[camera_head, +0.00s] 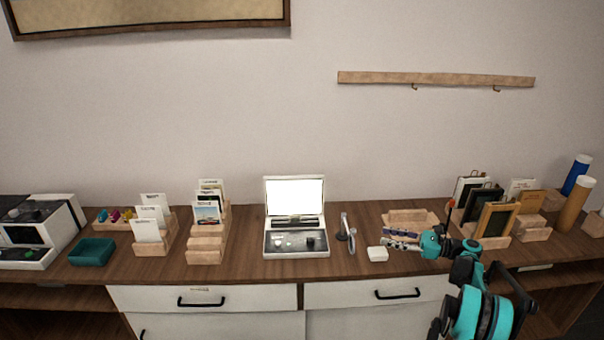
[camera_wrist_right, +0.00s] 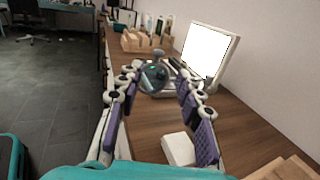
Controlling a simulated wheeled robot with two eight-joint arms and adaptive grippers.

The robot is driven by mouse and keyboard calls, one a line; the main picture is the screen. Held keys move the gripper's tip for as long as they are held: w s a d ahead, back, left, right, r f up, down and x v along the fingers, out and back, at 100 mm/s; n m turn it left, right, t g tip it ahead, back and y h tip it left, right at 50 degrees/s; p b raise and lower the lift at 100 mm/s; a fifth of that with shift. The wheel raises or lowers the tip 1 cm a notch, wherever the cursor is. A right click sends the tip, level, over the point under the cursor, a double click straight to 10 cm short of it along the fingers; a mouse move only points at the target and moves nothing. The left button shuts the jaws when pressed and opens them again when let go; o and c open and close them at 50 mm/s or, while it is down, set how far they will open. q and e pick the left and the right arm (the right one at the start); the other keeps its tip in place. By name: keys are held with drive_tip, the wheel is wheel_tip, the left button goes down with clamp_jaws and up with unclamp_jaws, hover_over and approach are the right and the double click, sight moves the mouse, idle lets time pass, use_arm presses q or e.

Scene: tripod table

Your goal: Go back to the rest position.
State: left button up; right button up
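My right arm comes in from the lower right in the head view. Its gripper (camera_head: 400,243) is above the right part of the wooden counter (camera_head: 240,262). In the right wrist view its two purple-padded fingers (camera_wrist_right: 157,88) are spread apart with nothing held between them. A round dark, glassy piece (camera_wrist_right: 155,77) shows beyond the fingertips, apart from the pads as far as I can tell. My left gripper is not in view.
A small white block (camera_head: 377,254) lies close to the right gripper. A grey upright stand (camera_head: 344,225) and an open white laptop-like device (camera_head: 296,252) are left of it. Wooden holders with cards (camera_head: 207,240) and frames (camera_head: 495,220) stand on both sides. A teal tray (camera_head: 92,252) sits left.

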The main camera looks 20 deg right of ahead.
drive_tip(key=a+r+n+g+h, duration=0.2)
drive_tip(key=a+r+n, duration=0.15)
drive_tip(key=a, duration=0.55)
drive_tip(key=a+r+n+g+h, duration=0.1)
drive_tip(key=a+r+n+h, duration=0.2)
drive_tip(key=a, duration=0.6)
drive_tip(key=s+a+r+n+g+h, duration=0.2)
drive_tip(key=s+a+n+h, duration=0.25)
drive_tip(key=s+a, duration=0.6)
drive_tip(key=s+a+f+n+h, duration=0.1)
drive_tip(key=s+f+n, duration=0.1)
drive_tip(key=s+n, duration=0.2)
drive_tip(key=s+a+f+n+t+h, duration=0.1)
drive_tip(key=s+f+n+h, duration=0.1)
drive_tip(key=s+n, duration=0.3)
drive_tip(key=s+a+f+n+h, duration=0.1)
drive_tip(key=s+n, duration=0.4)
drive_tip(key=s, duration=0.6)
wheel_tip(320, 180, down, 2)
drive_tip(key=shift+a+t+h, duration=0.35)
drive_tip(key=shift+t+h, duration=0.05)
drive_tip(key=shift+h, duration=0.25)
drive_tip(key=shift+s, duration=0.1)
